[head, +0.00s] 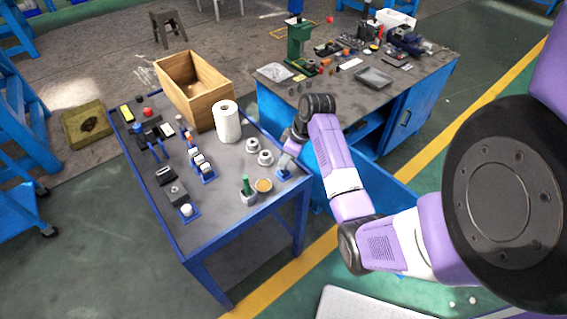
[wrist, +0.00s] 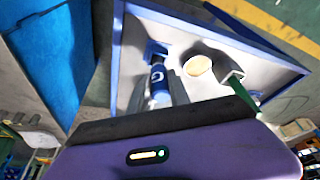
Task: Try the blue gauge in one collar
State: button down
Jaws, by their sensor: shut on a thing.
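My gripper (head: 287,160) is low over the right end of the near table. In the wrist view my gripper (wrist: 160,92) is shut on the blue gauge (wrist: 157,78), a blue cylinder with a white mark between the fingers. The gauge is at a small blue base (wrist: 154,48); I cannot tell whether it still touches it. The base also shows in the head view (head: 283,175). Two pale grey ring-shaped pieces, which look like collars, stand left of my gripper: one farther (head: 252,145), one nearer (head: 265,157). The fingers partly hide the gauge.
A round tan-topped piece (head: 263,185) and a green-handled tool in a grey block (head: 247,190) stand close by. A paper roll (head: 227,122) and wooden box (head: 196,90) stand farther back. The front middle is clear.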

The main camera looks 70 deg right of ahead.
jog(key=shift+r+p, duration=1.85)
jog(key=shift+r, duration=0.3)
